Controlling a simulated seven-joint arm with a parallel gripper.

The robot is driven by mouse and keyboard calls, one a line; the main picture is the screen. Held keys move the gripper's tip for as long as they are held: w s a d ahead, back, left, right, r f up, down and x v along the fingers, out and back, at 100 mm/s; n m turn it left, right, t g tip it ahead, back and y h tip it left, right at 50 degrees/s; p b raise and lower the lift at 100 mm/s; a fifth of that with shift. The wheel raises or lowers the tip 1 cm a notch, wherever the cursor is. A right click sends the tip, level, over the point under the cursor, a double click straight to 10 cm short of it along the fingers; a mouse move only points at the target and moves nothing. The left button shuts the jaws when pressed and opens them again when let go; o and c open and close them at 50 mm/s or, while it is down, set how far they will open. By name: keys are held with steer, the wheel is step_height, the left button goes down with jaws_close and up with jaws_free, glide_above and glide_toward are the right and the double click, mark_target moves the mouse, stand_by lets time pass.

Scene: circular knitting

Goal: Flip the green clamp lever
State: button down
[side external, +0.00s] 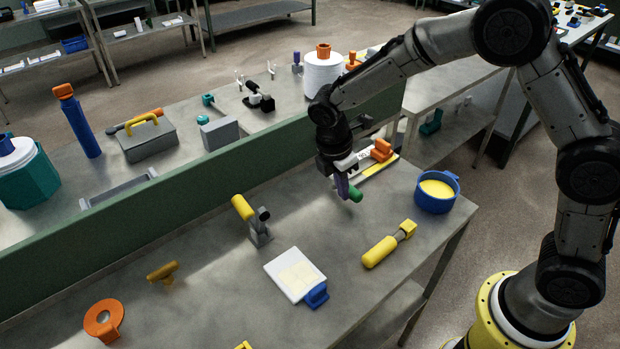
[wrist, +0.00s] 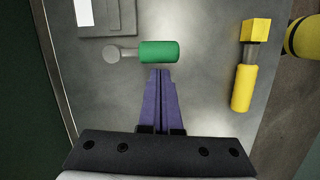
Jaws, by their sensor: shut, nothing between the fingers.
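The green clamp lever (wrist: 158,51) lies sideways in the wrist view, with a grey pivot arm at its left end. Its green grip also shows in the side external view (side external: 355,195), just below my gripper. My gripper (wrist: 161,72) has purple fingers that are shut together and hold nothing. In the wrist view the fingertips are right beside the lower edge of the green grip; I cannot tell whether they touch it. In the side external view my gripper (side external: 343,192) hides the clamp's base.
A yellow-handled tool (side external: 389,245) and a blue pot with yellow contents (side external: 436,190) are near the table's right side. A yellow-handled clamp (side external: 252,218) and a white board with a blue handle (side external: 296,276) stand left. A green divider (side external: 190,195) runs behind.

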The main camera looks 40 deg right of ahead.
steer(key=shift+s+d, duration=0.1)
steer(key=shift+d, duration=0.15)
stand_by(0.5)
steer(key=a, duration=0.2)
steer(key=a+r, duration=0.1)
steer(key=a, duration=0.1)
steer(key=shift+r, duration=0.1)
steer(key=v, duration=1)
steer(key=shift+d, duration=0.15)
